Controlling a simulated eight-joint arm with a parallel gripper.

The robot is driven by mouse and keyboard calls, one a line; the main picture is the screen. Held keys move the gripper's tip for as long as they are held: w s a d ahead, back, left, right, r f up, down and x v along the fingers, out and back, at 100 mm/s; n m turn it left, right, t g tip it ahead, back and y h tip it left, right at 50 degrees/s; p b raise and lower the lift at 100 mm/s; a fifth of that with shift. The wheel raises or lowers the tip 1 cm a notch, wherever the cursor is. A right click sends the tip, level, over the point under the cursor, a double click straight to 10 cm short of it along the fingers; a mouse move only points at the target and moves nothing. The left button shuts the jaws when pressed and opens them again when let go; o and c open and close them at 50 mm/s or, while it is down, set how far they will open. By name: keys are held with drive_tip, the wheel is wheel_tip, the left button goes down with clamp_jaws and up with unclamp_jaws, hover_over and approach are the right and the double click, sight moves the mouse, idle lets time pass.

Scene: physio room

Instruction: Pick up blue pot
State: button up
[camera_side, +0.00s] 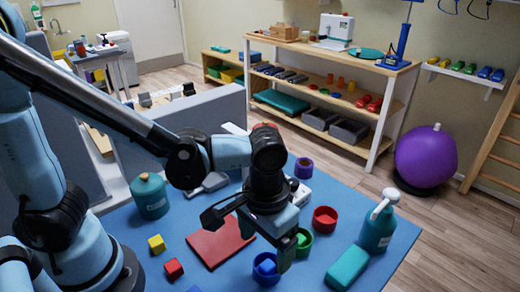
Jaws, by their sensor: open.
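The blue pot (266,277) stands on the blue mat (322,188) near the front, with a blue block (267,266) inside it. My gripper (246,242) is open and hangs above the mat, just behind and over the pot in the picture. One dark finger reaches to the left, and the other points down between the blue pot and the green pot (304,246). I see nothing held between the fingers. The gap between my gripper and the blue pot is hard to judge from this view.
A red pot (325,219) and a purple pot (304,168) stand farther back. A red board (215,243), yellow cube (156,243) and red cube (173,268) lie to the left. A teal box (347,268), pump bottle (378,228) and round bottle (150,196) also stand on the mat.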

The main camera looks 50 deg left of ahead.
sight(267, 273)
drive_tip(key=f, duration=0.3)
drive_tip(key=shift+w+d+f, duration=0.1)
drive_tip(key=shift+d+f, duration=0.2)
drive_tip(key=shift+f, duration=0.75)
drive_tip(key=shift+c, duration=0.5)
drive_tip(key=c, duration=1.1)
drive_tip(key=shift+r, duration=0.2)
